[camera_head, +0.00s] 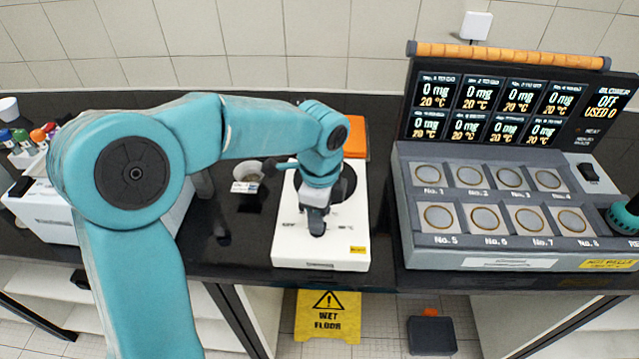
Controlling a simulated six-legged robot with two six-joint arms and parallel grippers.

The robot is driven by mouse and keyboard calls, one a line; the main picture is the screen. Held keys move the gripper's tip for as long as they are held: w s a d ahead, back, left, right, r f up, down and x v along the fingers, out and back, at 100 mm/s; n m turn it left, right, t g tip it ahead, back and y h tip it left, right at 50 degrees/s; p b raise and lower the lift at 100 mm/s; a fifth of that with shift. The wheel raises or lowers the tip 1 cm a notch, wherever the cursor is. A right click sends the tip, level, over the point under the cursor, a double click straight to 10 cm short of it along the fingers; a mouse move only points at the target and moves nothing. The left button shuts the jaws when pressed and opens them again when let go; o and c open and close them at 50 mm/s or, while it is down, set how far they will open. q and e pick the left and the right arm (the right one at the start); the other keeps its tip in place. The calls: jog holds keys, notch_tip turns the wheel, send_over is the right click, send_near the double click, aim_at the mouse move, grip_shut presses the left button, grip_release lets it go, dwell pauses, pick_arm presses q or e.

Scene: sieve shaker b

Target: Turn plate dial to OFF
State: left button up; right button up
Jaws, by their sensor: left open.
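The white plate unit (290,248) stands on the black counter, with a dark round heating plate (348,184) on its top towards the back. My left gripper (316,218) points down over the unit's front control area, where the dial sits. The gripper covers most of the dial, so its setting and any contact cannot be made out. Small dark print shows to the left of the gripper, too small to read surely. The left gripper is open.
A grey multi-station balance device (405,225) with displays stands to the right. A small clear container (247,172) and an orange item (353,137) are near the plate unit. A white rack with colored caps (35,150) is at left. A yellow wet-floor sign (328,316) stands below.

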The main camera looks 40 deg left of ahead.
pick_arm(q)
notch_tip(320, 180, up, 14)
jog(key=shift+r+p, duration=0.25)
jog(key=shift+p, duration=0.2)
jog(key=shift+s, duration=0.15)
